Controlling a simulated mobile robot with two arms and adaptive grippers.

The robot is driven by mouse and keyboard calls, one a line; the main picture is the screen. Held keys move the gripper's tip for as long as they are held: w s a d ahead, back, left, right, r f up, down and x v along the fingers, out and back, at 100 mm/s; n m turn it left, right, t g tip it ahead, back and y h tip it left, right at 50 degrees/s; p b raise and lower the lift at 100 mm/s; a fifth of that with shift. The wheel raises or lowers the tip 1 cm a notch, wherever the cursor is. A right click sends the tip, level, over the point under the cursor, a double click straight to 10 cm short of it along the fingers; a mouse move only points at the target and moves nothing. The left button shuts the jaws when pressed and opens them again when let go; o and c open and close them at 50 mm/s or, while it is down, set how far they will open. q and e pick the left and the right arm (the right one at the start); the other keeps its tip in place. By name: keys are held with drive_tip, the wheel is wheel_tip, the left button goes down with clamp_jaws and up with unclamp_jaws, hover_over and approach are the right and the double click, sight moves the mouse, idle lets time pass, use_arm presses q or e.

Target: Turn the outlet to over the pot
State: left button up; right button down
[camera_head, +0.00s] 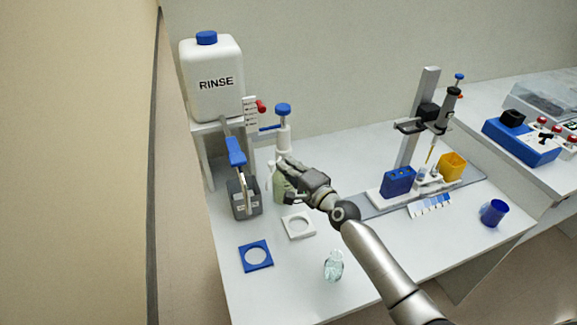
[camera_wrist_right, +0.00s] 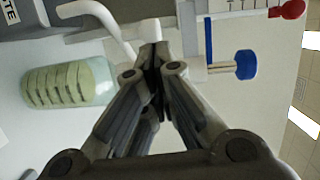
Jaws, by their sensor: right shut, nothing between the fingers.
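The outlet looks like a thin white bent tube (camera_wrist_right: 103,18) on the white blue-knobbed post (camera_head: 283,137). Its free end points down on the side of the grey waste box (camera_head: 245,199). The pot looks like a greenish see-through jar (camera_wrist_right: 70,83) with dark marks; in the head view the jar (camera_head: 280,189) is partly hidden by my right gripper. My right gripper (camera_head: 281,163) is shut and empty in front of the post, above the jar; its tips (camera_wrist_right: 152,55) show close to the tube's post end. Whether they touch it I cannot tell. My left gripper is not in view.
A RINSE tank (camera_head: 214,85) stands at the back left, with a blue lever (camera_head: 236,152) below it. A stand (camera_head: 413,130) and blue cup (camera_head: 493,212) are right.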

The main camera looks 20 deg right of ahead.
sight(274, 164)
drive_tip(key=shift+a, duration=0.1)
drive_tip(key=shift+a, duration=0.25)
drive_tip(key=shift+w+a, duration=0.15)
drive_tip(key=shift+a, duration=0.15)
drive_tip(key=shift+w+a, duration=0.3)
drive_tip(key=shift+a, duration=0.55)
drive_tip(key=shift+w+a, duration=0.7)
drive_tip(key=shift+a, duration=0.35)
drive_tip(key=shift+w+a+b, duration=0.35)
drive_tip(key=shift+w+a, duration=0.35)
drive_tip(key=shift+w, duration=0.2)
drive_tip(key=shift+w+a+b, duration=0.3)
drive_tip(key=shift+w+a, duration=0.4)
drive_tip(key=shift+w, duration=0.15)
